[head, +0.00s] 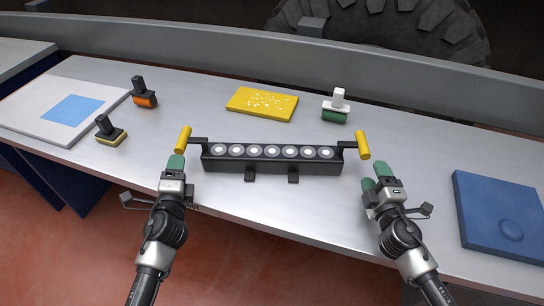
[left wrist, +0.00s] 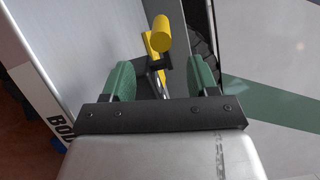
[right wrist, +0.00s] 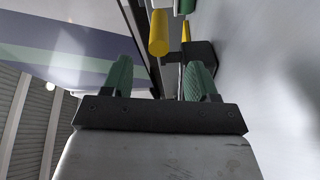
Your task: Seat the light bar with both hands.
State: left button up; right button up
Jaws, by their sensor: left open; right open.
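The light bar (head: 270,160) is a long black housing with a row of several round white lamps. It lies on the metal bench, with two small black feet at its front edge. A yellow handle stands on a black bracket at each end: the left handle (head: 183,140) and the right handle (head: 363,145). My left gripper (head: 174,166) has green fingers and is open just in front of the left handle, which shows beyond the fingers in the left wrist view (left wrist: 162,34). My right gripper (head: 376,177) is open in front of the right handle, also in the right wrist view (right wrist: 158,34). Both are empty.
Behind the bar are a yellow speckled pad (head: 262,103) and a green-and-white handled block (head: 336,106). At left are an orange block (head: 144,98), a yellow-edged block (head: 110,131) and a white board (head: 40,120) with a blue square. A blue panel (head: 490,225) lies at right.

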aim_at(182, 141)
pick_arm(q)
jog(key=w, duration=0.5)
jog(key=w+a, duration=0.1)
jog(key=w, duration=0.2)
jog(key=shift+w+r, duration=0.15)
jog(key=shift+w, duration=0.2)
pick_arm(e)
jog(key=w, duration=0.5)
jog(key=w+a, duration=0.1)
jog(key=w, duration=0.2)
jog(key=shift+w+r, duration=0.15)
jog(key=shift+w, duration=0.15)
pick_arm(q)
grip_shut()
pick_arm(e)
grip_shut()
pick_arm(q)
jog(key=shift+r, duration=0.25)
pick_arm(e)
jog(key=shift+r, duration=0.2)
